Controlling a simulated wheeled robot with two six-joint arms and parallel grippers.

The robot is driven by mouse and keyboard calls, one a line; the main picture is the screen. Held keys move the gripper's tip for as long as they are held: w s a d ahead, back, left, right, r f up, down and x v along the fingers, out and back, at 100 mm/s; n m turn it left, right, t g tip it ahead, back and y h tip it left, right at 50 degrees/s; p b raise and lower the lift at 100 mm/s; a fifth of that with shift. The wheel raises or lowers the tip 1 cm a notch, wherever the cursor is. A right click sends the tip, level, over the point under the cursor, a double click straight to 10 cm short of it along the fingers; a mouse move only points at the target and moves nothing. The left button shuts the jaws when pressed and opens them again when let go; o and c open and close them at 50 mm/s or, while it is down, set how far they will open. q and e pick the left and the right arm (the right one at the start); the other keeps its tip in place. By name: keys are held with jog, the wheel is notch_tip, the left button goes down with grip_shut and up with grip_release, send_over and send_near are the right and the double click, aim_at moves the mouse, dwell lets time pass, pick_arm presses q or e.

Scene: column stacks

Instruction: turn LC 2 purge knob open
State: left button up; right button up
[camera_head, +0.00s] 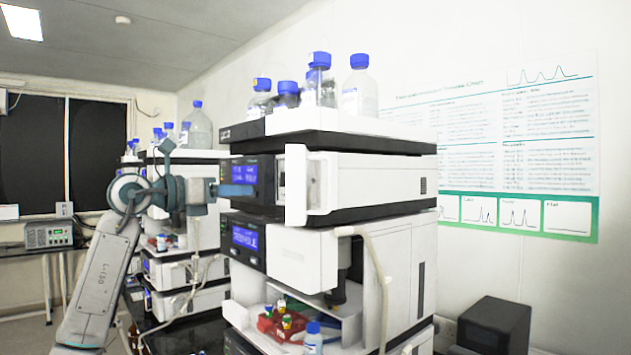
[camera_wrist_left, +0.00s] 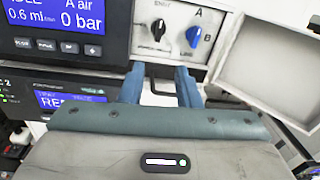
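Two knobs sit side by side on the pale front panel (camera_wrist_left: 220,22) in the left wrist view. One is dark grey (camera_wrist_left: 158,29); the other is blue (camera_wrist_left: 193,34), with letters A and B beside it. The small print near the grey knob is too blurred to read, so I cannot tell which is the purge knob. My left gripper's blue fingers (camera_wrist_left: 159,86) are apart and empty, just below the knobs. In the head view my left gripper (camera_head: 236,190) is at the front of the near stack's upper module (camera_head: 370,182); the knobs are hidden there. My right gripper is not in view.
An open white door (camera_head: 297,185) juts from the upper module; it is right of the knobs in the wrist view (camera_wrist_left: 268,68). Capped bottles (camera_head: 361,84) stand on top. A lower shelf holds vials (camera_head: 287,322). Another stack (camera_head: 170,272) stands behind my left arm.

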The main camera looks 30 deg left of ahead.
aim_at(280, 176)
pick_arm(q)
jog(key=shift+t+y, duration=0.3)
jog(key=shift+y, duration=0.3)
jog(key=w+d+r+p, duration=0.1)
jog(key=w, duration=0.1)
jog(key=w+d+r+p, duration=0.1)
jog(key=w+p, duration=0.1)
jog(key=w+d+r+p, duration=0.1)
jog(key=w+p, duration=0.1)
jog(key=w, duration=0.1)
jog(key=shift+d, duration=0.25)
jog(key=shift+w+d+p, duration=0.15)
jog(key=shift+w+p, duration=0.15)
jog(key=shift+w, duration=0.25)
jog(key=shift+w+f, duration=0.1)
jog(key=shift+d, duration=0.1)
jog(key=shift+c, duration=0.2)
grip_shut()
